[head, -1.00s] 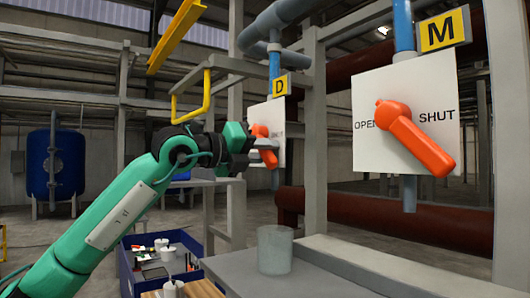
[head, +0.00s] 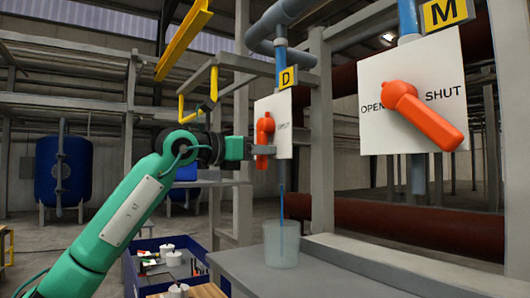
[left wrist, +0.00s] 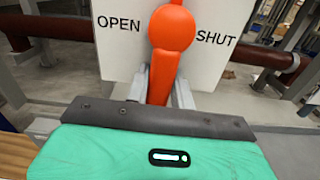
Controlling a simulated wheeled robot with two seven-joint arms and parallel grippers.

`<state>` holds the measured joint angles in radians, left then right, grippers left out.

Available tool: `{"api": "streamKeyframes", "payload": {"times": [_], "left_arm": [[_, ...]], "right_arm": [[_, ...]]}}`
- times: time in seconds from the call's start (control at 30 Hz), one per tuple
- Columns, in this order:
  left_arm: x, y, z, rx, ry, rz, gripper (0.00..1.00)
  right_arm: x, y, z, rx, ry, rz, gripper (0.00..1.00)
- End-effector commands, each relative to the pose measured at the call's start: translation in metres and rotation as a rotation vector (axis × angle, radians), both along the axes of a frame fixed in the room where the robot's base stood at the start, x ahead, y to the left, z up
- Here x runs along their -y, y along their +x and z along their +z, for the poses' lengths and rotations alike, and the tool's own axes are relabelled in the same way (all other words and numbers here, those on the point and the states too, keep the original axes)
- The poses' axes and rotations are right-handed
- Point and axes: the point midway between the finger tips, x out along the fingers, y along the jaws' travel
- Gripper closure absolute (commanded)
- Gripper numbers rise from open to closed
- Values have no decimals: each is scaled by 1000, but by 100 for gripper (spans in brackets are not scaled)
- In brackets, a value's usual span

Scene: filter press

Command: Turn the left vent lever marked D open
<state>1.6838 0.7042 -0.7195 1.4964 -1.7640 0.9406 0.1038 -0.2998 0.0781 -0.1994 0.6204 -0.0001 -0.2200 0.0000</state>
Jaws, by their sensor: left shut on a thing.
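The orange D lever (head: 265,127) is on a white plate (head: 284,112) below the yellow D sign (head: 287,78). Its handle points about straight down. In the left wrist view the lever (left wrist: 172,28) hangs between the words OPEN and SHUT. My left gripper (head: 264,150) is shut on the handle's lower part, with one finger on each side of it in the left wrist view (left wrist: 160,93). A thin blue stream (head: 282,203) falls from the pipe under the plate into a clear beaker (head: 280,246). My right gripper is not in view.
A second orange lever (head: 425,112) under the yellow M sign (head: 446,12) slants down toward SHUT. A grey post (head: 320,140) stands between the plates. The beaker stands on a grey bench (head: 235,268). A blue bin (head: 205,258) with loose items is below my left arm.

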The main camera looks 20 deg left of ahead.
Motion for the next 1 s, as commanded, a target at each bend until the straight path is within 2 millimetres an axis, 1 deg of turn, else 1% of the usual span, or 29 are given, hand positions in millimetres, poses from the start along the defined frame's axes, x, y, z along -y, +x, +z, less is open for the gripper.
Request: {"api": "streamKeyframes", "payload": {"times": [0.3,0.6,0.8,1.0], "left_arm": [[-13,10,6,185,235,1,100],[-23,17,12,338,431,2,100],[-27,21,15,410,524,2,100],[-29,22,18,453,577,3,100]], "right_arm": [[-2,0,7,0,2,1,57],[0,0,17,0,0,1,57],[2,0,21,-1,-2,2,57],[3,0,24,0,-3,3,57]]}}
